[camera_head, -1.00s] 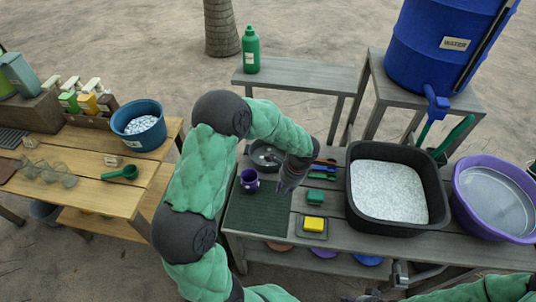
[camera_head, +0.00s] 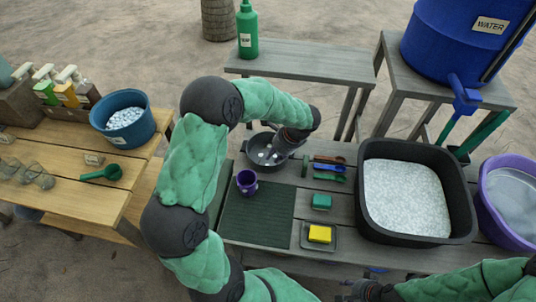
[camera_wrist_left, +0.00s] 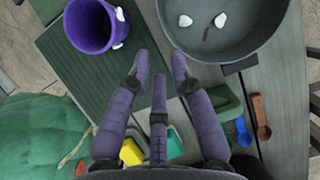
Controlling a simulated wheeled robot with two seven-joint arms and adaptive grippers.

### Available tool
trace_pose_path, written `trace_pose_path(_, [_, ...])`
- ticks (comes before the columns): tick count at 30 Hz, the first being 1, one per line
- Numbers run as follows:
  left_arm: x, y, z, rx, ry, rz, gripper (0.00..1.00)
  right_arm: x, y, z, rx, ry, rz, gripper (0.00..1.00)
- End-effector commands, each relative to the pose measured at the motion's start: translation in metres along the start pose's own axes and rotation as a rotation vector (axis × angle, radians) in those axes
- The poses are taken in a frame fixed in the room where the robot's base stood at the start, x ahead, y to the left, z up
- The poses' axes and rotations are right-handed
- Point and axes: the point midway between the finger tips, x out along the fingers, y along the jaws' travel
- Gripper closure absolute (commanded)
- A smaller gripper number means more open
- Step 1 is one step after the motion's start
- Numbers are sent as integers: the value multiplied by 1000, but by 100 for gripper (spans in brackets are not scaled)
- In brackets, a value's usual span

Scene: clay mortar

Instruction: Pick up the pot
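The pot (camera_head: 262,164) is a round dark grey vessel with a few white bits inside, at the back of the grey bench. In the left wrist view the pot (camera_wrist_left: 238,42) is at the top right, cut by the frame edge, with white bits and a brown sliver inside. My left gripper (camera_head: 276,154) is over the pot's right side in the head view and hides part of it. In the left wrist view its purple-grey fingers (camera_wrist_left: 160,68) are spread and empty, near the pot's rim. My right gripper (camera_head: 362,290) is at the bottom edge, mostly cut off.
A purple cup (camera_head: 247,182) stands beside the pot on a dark green mat (camera_head: 258,215). Scoops (camera_head: 328,168), a green block (camera_head: 321,202) and a yellow sponge (camera_head: 320,233) lie to the right. A black basin (camera_head: 455,190) of white grains stands further right.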

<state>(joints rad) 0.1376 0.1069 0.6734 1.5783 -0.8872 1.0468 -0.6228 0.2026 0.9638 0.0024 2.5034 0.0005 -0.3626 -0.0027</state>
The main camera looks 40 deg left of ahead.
Motion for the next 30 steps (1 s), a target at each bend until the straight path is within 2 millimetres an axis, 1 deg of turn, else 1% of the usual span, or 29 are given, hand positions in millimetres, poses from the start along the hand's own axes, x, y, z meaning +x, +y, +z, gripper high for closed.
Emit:
trace_pose_path(1, [10,1,-4,0,0,0,77,11,4,0,0,0,0,60])
trace_pose_path(5, [20,2,-8,0,0,0,77,21,7,-1,0,0,0,60])
trace_pose_path(11, [32,2,-10,0,1,1,77,26,9,-1,0,0,0,60])
trace_pose_path(18, [67,2,-10,-1,0,2,77,38,14,-2,0,0,0,60])
trace_pose_path(21, [76,2,-9,0,0,2,77,40,14,-2,0,0,0,60])
trace_pose_path(26, [84,2,-10,0,1,1,77,43,16,-2,0,0,0,60])
trace_pose_path(30, [103,2,-9,0,0,3,77,51,18,-2,0,0,0,60])
